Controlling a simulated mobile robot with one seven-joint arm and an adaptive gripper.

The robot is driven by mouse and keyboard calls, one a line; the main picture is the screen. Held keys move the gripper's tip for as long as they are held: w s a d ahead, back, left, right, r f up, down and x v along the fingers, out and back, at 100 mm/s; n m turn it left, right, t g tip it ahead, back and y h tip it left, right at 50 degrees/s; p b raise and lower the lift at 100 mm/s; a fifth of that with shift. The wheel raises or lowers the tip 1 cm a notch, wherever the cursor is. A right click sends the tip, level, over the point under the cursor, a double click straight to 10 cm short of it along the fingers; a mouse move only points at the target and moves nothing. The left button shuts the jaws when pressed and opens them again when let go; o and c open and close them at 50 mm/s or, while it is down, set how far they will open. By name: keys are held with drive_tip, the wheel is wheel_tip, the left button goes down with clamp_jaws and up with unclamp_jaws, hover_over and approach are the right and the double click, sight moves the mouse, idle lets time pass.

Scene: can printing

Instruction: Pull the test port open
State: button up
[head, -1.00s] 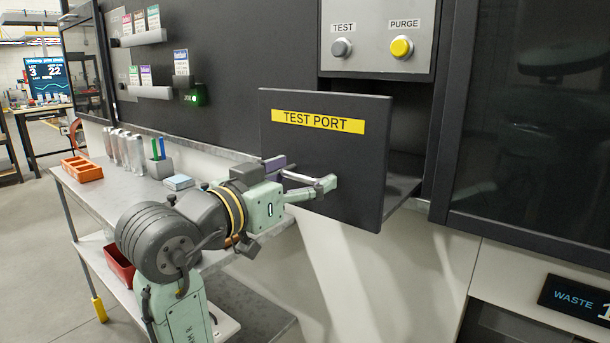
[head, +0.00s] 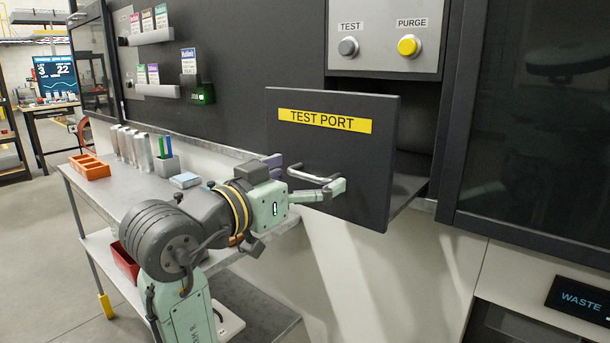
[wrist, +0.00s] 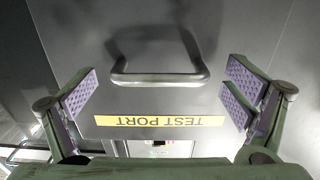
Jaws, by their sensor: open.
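The test port (head: 365,170) is a dark drawer front with a yellow "TEST PORT" label (head: 325,120). It stands out from the machine, with a dark opening behind it on the right. Its silver bar handle (head: 312,175) is on the front face; in the wrist view the handle (wrist: 160,77) lies between the fingers, toward the upper middle. My gripper (head: 308,178) is open at the drawer front, its fingers spread to either side of the handle and apart from it. The purple finger pads (wrist: 78,95) show empty.
Above the port is a panel with a grey TEST button (head: 348,47) and a yellow PURGE button (head: 409,46). A metal side table (head: 105,190) at left holds an orange tray (head: 90,166), several silver cans (head: 130,145) and a marker cup (head: 166,163). A WASTE display (head: 580,300) is lower right.

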drive_tip(key=v, duration=1.1)
drive_tip(key=shift+s+a, duration=0.2)
drive_tip(key=shift+s, duration=0.1)
